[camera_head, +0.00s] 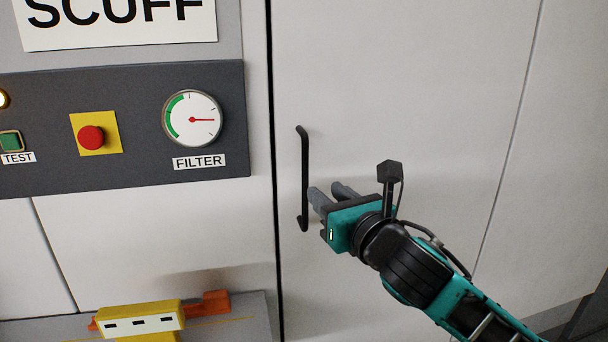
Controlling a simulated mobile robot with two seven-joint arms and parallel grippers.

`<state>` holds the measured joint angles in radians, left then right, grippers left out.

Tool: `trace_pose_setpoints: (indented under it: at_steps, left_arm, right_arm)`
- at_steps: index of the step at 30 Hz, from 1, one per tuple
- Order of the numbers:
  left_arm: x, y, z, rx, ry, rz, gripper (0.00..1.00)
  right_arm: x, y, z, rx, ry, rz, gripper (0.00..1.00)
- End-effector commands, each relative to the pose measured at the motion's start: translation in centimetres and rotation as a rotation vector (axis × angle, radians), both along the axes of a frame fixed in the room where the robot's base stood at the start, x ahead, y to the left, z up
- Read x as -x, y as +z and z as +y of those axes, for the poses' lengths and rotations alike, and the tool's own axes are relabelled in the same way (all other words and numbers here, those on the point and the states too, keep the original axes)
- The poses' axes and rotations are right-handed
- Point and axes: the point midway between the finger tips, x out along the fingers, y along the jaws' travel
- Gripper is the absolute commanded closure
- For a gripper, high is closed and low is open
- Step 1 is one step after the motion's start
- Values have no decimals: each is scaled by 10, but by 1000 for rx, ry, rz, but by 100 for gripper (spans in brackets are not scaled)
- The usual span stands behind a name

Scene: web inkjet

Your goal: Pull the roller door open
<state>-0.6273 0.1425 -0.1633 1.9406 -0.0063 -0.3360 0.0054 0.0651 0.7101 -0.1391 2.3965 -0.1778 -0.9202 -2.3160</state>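The roller door (400,90) is a pale grey panel filling the middle of the head view. It looks shut, with a narrow dark seam along its left edge. A black vertical bar handle (305,172) is fixed near that edge. My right gripper (326,191), teal with grey fingers, is just right of the handle's lower half, pointing at it. Its two fingers are apart with nothing seen between them. The nearer fingertip is very close to the bar; I cannot tell whether it touches. My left gripper is not in view.
Left of the door is a dark control panel (140,90) with a red button (91,138) on yellow, a green test button (11,141) and a filter gauge (192,119). A yellow and orange part (140,320) sits at the lower left. The door's face is clear.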

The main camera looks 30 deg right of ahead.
Motion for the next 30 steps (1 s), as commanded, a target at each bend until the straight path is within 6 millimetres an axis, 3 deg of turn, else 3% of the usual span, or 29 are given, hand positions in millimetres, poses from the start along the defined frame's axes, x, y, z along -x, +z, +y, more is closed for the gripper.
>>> trace_pose_setpoints:
  at_steps: [9, 15, 28, 30]
  left_arm:
    - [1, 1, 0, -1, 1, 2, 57]
    - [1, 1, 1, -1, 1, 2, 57]
    - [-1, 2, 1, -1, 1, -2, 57]
    - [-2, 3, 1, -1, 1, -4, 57]
  right_arm:
    - [-63, 0, -3, -6, -1, 1, 65]
    - [-87, 0, -5, -4, 0, 1, 65]
    - [-96, -1, -5, -2, 1, 2, 65]
    - [-96, -1, -5, -2, 1, 2, 70]
